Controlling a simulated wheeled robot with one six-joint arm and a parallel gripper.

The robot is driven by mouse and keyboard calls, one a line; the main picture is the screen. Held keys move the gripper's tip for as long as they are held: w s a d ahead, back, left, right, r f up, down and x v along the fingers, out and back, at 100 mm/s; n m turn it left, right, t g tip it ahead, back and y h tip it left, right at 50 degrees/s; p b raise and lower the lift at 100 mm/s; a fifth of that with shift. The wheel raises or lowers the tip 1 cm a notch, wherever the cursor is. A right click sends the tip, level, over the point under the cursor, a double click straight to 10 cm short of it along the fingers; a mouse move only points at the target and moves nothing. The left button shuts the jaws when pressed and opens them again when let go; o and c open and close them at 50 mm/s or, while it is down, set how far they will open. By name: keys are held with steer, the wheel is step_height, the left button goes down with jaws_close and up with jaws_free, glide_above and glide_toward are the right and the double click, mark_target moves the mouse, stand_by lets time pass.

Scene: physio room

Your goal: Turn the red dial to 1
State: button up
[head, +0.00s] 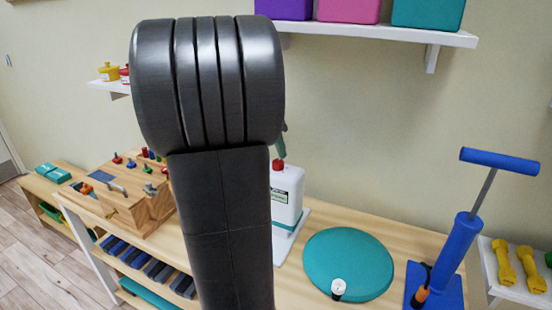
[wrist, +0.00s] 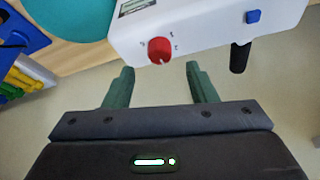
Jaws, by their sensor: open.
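The red dial (wrist: 159,50) sits on a face of the white device (wrist: 210,24) in the wrist view, with small marks around it that are too small to read. In the head view the red dial (head: 278,165) is on top of the white device (head: 286,196), which is partly hidden by my arm. My gripper (wrist: 160,74) is open, its two green fingers apart, one on each side below the dial in the picture. Nothing is between the fingers. In the head view only a bit of a green finger (head: 281,146) shows beside my arm.
A teal disc (head: 348,264) with a small white gauge (head: 338,287) lies right of the device. A blue pump (head: 456,236) stands further right. A wooden board with pegs (head: 135,190) is at left. A blue button (wrist: 253,16) is on the device. A shelf (head: 380,33) hangs above.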

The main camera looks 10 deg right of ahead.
mark_target(277, 162)
steer(key=shift+x, duration=2.65)
steer(key=c, duration=1)
